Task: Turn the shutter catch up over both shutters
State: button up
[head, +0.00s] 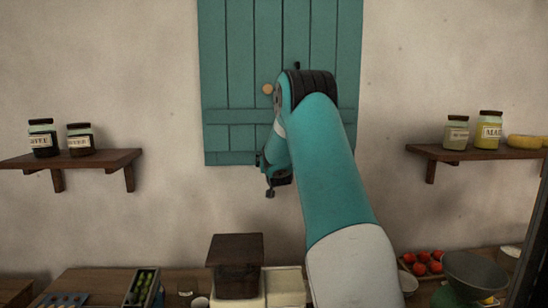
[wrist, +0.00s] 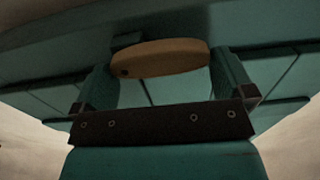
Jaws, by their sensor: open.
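The teal plank shutters (head: 232,60) hang on the wall, their middle and right partly hidden by my arm. A small round tan wooden piece (head: 268,89) shows on them just left of my arm. In the wrist view, an oval wooden piece (wrist: 160,58), apparently the catch, lies crosswise, with a dark spot near its left end. My gripper (wrist: 164,76) is open, with one teal finger on either side of the oval piece in that picture. I see no clear contact. In the head view my arm hides most of the gripper.
Wall shelves with jars stand left (head: 80,158) and right (head: 470,153) of the shutters. Below, a counter holds a dark wooden box (head: 236,265), a green-filled crate (head: 143,287), red fruit (head: 424,262) and a scale pan (head: 474,270). The wall beside the shutters is clear.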

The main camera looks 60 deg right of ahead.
jog(key=c, duration=1.1)
jog(key=shift+o, duration=0.2)
